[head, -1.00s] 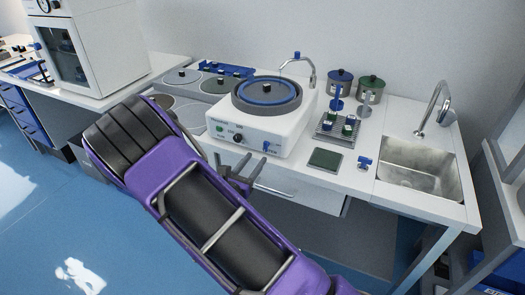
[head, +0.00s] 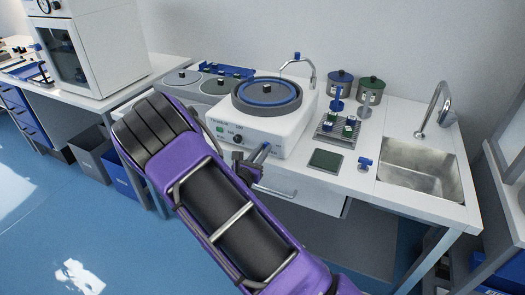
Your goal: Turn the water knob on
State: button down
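The white grinder-polisher (head: 290,128) stands on the bench with a round, blue-ringed turntable on top. Its front panel has a green button, a dark dial (head: 237,139) and, at the right, a small blue water knob (head: 267,147). My gripper (head: 257,156) is at the front panel, right beside this knob, with a dark finger partly covering it. I cannot tell whether it touches the knob. My purple arm hides the lower left of the machine, and the finger gap is too small to read. The machine's curved tap (head: 309,68) has a blue top.
A drawer handle (head: 275,192) sits just below my gripper. To the right are a dark green square pad (head: 325,160), a sample rack (head: 338,130), a small blue-handled item (head: 365,163) and a sink (head: 418,170). Blue and green lidded pots stand behind.

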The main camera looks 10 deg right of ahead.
jog(key=shift+r+n+p, duration=0.1)
jog(key=shift+n+p, duration=0.3)
jog(key=shift+p, duration=0.05)
jog(key=n+p, duration=0.2)
jog(key=shift+r+n, duration=0.1)
jog(key=shift+n, duration=0.3)
jog(key=n+p, duration=0.4)
jog(key=n, duration=0.1)
jog(key=shift+a+n, duration=0.15)
jog(key=shift+n, duration=0.15)
jog(key=n, duration=0.1)
jog(key=n+p, duration=0.1)
jog(key=n, duration=0.1)
jog(key=shift+f+n, duration=0.3)
jog(key=n, duration=0.5)
jog(key=shift+w+f, duration=0.1)
jog(key=c, duration=0.9)
grip_release()
jog(key=shift+o, duration=0.2)
